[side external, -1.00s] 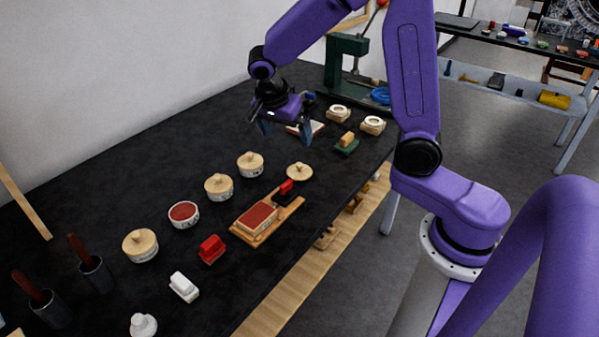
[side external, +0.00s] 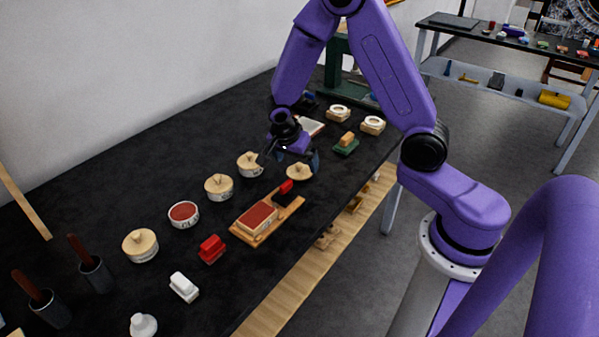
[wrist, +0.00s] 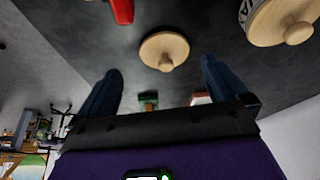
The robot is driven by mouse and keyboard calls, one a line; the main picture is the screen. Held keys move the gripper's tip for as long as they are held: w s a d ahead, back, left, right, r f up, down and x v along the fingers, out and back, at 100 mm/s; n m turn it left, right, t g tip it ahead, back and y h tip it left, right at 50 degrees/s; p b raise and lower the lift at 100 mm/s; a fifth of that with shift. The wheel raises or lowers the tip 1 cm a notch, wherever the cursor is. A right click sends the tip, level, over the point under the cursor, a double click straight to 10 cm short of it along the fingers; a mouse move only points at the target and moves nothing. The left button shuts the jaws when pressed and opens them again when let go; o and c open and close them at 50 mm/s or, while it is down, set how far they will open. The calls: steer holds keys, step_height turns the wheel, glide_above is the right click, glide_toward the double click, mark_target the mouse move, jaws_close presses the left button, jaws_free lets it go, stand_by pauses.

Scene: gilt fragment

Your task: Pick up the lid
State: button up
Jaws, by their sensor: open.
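A round pale wooden lid with a small knob (side external: 299,172) lies by itself on the black table, just beyond the red-handled block in the side view. It also shows in the wrist view (wrist: 164,50), between and ahead of the two fingers. My gripper (side external: 288,163) is open and empty, above the table close to the lid. In the wrist view my gripper (wrist: 158,78) has its blue fingers wide apart, with nothing between their tips. A lidded pot (side external: 250,165) stands just left of the gripper, partly covered by a finger.
Another lidded pot (side external: 219,187), an open red-filled pot (side external: 184,214) and a further lidded pot (side external: 140,245) stand in a row. A wooden board (side external: 267,222) carries a red-topped block. A red block (side external: 212,249) and white block (side external: 184,287) lie nearer.

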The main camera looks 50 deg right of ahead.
mark_target(298, 167)
steer(key=shift+w+x, duration=0.15)
steer(key=shift+x, duration=1.1)
steer(key=shift+w+x, duration=0.2)
steer(key=shift+x, duration=1.1)
steer(key=shift+d+r, duration=0.1)
steer(key=shift+c, duration=0.3)
steer(key=c, duration=1)
